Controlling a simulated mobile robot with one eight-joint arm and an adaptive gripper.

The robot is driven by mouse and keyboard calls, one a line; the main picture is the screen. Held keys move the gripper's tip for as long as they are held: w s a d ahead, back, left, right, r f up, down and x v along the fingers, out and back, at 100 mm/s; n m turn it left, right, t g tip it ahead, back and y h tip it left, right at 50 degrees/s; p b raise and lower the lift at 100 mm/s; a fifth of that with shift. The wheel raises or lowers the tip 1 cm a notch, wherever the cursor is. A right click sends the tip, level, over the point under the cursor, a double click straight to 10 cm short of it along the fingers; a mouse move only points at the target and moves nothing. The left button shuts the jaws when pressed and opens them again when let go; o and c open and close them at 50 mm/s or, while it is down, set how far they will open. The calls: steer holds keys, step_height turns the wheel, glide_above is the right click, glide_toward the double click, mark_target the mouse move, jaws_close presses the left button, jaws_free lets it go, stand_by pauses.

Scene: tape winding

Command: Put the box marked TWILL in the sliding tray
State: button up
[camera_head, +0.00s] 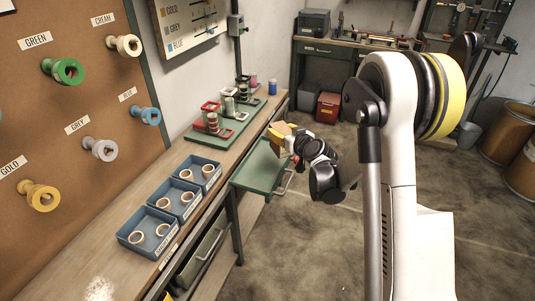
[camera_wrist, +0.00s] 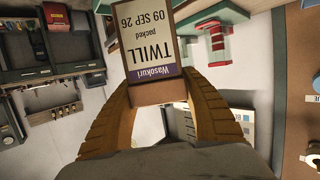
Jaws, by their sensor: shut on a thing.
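The box marked TWILL (camera_wrist: 148,45) shows in the wrist view, with its cream and purple label upside down and reading "packed 09 SEP 26". My gripper (camera_wrist: 158,92) is shut on it, with one tan finger on each side of its near end. In the head view my gripper (camera_head: 281,131) is above the far part of the green sliding tray (camera_head: 258,166). The tray is pulled out from the bench's front edge, and its visible surface looks empty. The box's exact outline is hard to tell from the fingers in the head view.
Three blue bins (camera_head: 149,231) holding rings stand along the wooden bench (camera_head: 98,272). Green bases with red and grey parts (camera_head: 217,128) stand behind the tray. A pegboard with coloured spools (camera_head: 63,71) is at left. The floor (camera_head: 285,250) right of the bench is clear.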

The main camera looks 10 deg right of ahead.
steer(key=w+a+f+b, duration=0.1)
steer(key=a+f, duration=0.1)
steer(key=a+f+b, duration=0.1)
steer(key=f+b, duration=0.1)
steer(key=f, duration=0.1)
steer(key=w+a+f+b, duration=0.1)
steer(key=a+f, duration=0.1)
steer(key=f, duration=0.1)
steer(key=shift+w+a, duration=0.3)
steer(key=shift+r, duration=0.15)
steer(key=o, duration=1.2)
